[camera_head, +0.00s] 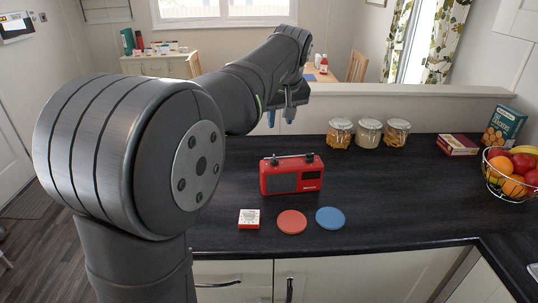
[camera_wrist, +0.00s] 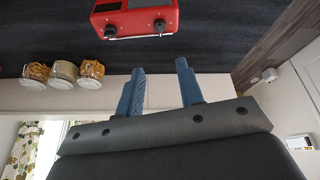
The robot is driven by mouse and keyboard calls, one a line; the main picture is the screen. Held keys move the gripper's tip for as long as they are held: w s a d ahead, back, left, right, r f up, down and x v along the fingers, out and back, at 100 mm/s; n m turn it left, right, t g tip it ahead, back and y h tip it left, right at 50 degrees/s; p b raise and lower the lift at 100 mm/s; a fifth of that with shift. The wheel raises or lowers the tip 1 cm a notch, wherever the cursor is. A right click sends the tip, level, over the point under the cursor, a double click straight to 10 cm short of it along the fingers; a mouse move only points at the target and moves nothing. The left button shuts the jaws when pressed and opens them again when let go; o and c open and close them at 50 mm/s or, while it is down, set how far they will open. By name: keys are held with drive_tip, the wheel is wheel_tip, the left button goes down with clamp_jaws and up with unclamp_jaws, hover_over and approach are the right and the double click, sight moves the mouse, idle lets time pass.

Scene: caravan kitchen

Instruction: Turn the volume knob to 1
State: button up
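A red radio (camera_head: 291,178) stands upright on the dark counter, its dark display and speaker facing the head camera. A silver handle runs along its top. In the wrist view the radio (camera_wrist: 148,18) appears upside down at the top edge, partly cut off, with two dark knobs, one (camera_wrist: 110,30) and another (camera_wrist: 159,26), near the handle ends. Any markings on the knobs are too small to read, so I cannot tell their setting. My gripper (camera_head: 280,117) is above and behind the radio, apart from it. Its blue fingers (camera_wrist: 160,66) are spread open and empty.
Several lidded jars (camera_head: 369,133) stand behind the radio to the right, near a raised ledge (camera_head: 440,121). A small red-white box (camera_head: 249,218), a red coaster (camera_head: 292,222) and a blue coaster (camera_head: 330,218) lie in front. A fruit basket (camera_head: 512,190) is far right.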

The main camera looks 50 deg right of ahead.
sight(275, 158)
drive_tip(key=x, duration=1.8)
drive_tip(key=c, duration=0.7)
